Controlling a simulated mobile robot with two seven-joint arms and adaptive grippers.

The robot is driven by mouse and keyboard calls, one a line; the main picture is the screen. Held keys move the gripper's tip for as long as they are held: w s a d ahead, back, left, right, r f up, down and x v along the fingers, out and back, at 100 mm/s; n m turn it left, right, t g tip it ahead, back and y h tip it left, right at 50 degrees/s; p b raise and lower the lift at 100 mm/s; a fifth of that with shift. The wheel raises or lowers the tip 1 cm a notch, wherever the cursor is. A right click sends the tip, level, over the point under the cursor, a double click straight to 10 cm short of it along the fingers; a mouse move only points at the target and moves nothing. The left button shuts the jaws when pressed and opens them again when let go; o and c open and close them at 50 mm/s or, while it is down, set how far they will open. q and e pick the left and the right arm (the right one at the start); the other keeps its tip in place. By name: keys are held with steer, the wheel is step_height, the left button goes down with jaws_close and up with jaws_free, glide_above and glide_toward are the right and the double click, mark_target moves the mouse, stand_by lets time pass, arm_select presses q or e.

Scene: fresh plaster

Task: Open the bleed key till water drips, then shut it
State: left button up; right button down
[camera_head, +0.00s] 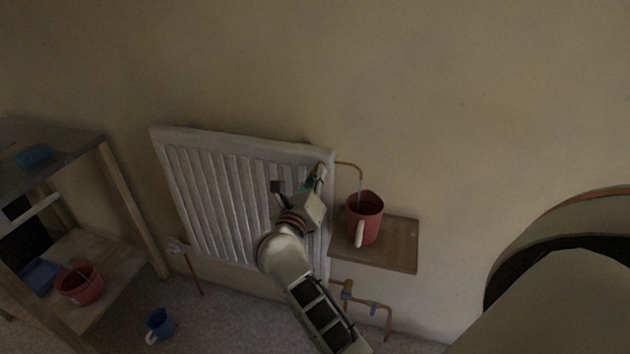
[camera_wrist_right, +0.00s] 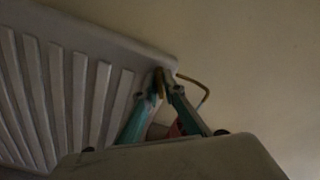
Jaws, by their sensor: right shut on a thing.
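The white radiator (camera_head: 225,190) hangs on the wall; its top right corner also shows in the wrist view (camera_wrist_right: 110,45). My right gripper (camera_head: 318,174) is at that corner, its teal fingers closed together there. In the wrist view the fingertips (camera_wrist_right: 163,86) meet on a small brass-coloured piece, which looks like the bleed key (camera_wrist_right: 158,82), mostly hidden by the fingers. No drip can be made out. My left gripper is out of view.
A workbench (camera_head: 115,185) stands at the left with a red bucket (camera_head: 80,284) on its lower shelf. Copper pipes with valves (camera_head: 347,290) sit below the wooden shelf. The wall above the radiator is clear.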

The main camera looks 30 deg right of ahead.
steer(key=m+b, duration=0.2)
steer(key=shift+f+m, duration=0.25)
steer(key=shift+m, duration=0.15)
steer(key=shift+r+m+b, duration=0.1)
steer(key=shift+m+b, duration=0.7)
steer(key=shift+m, duration=0.2)
steer(key=shift+m+b, duration=0.5)
steer(key=shift+m, duration=0.2)
steer(key=shift+r+m, duration=0.15)
steer(key=shift+m, duration=0.15)
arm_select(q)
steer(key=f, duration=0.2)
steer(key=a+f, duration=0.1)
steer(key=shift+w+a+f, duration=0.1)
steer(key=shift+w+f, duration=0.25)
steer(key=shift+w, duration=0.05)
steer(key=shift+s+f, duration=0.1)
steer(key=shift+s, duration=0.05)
arm_select(e)
steer(key=shift+r, duration=0.1)
steer(key=c, duration=2.2)
jaws_free()
steer(key=shift+c, duration=0.2)
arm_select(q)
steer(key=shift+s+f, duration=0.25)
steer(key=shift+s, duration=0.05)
